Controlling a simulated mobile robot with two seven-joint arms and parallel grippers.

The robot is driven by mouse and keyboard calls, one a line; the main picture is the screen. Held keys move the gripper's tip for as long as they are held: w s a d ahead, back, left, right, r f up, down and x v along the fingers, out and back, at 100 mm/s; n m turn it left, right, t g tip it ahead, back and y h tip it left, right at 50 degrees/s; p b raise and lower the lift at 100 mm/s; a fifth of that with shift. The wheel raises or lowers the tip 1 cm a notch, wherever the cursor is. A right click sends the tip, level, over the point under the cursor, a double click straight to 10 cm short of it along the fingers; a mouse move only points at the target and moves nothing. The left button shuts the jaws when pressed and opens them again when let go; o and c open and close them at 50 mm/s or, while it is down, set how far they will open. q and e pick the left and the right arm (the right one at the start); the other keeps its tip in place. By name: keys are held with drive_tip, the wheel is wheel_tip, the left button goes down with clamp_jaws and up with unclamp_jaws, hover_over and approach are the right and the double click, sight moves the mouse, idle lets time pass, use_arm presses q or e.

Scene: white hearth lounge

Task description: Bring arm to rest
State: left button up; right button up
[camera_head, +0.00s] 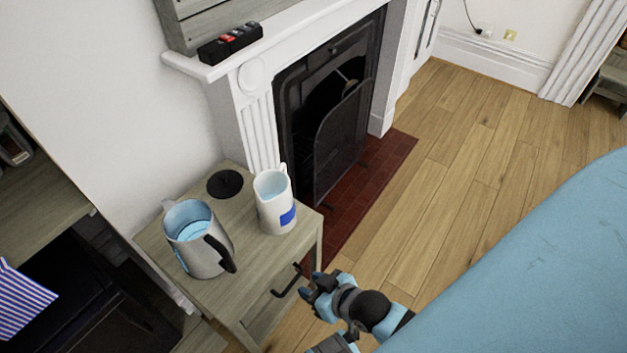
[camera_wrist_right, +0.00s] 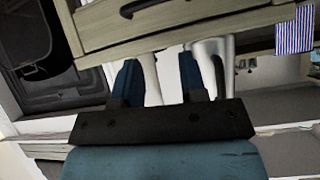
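My right gripper (camera_head: 318,287) is in front of the small wooden cabinet (camera_head: 262,297), near its dark drawer handle (camera_head: 287,281). In the right wrist view, which looks upside down, its two blue fingers (camera_wrist_right: 159,75) are apart with nothing held between them. The drawer handle (camera_wrist_right: 142,8) shows beyond them. A white mug with a blue patch (camera_head: 274,205) and a steel kettle with a black handle (camera_head: 190,255) stand upright on the cabinet, clear of the gripper. My left gripper is not in view.
A black round base (camera_head: 225,183) lies on the cabinet top. A white fireplace with a dark grate (camera_head: 340,140) stands behind it. A blue surface (camera_head: 540,270) fills the lower right. Wooden floor (camera_head: 450,150) between is clear. A striped cloth (camera_head: 22,300) hangs at left.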

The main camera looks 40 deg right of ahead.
use_arm(q)
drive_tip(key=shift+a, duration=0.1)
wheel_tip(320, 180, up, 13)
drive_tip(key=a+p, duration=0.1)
drive_tip(key=p, duration=1.4)
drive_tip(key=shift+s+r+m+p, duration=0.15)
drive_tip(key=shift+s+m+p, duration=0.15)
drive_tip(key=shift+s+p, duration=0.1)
use_arm(e)
wheel_tip(320, 180, up, 13)
drive_tip(key=d, duration=0.1)
drive_tip(key=shift+s+r+n, duration=0.15)
drive_tip(key=shift+s+n, duration=0.15)
drive_tip(key=shift+s, duration=0.05)
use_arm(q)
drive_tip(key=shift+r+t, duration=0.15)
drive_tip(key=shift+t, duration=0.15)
use_arm(e)
drive_tip(key=shift+r, duration=0.3)
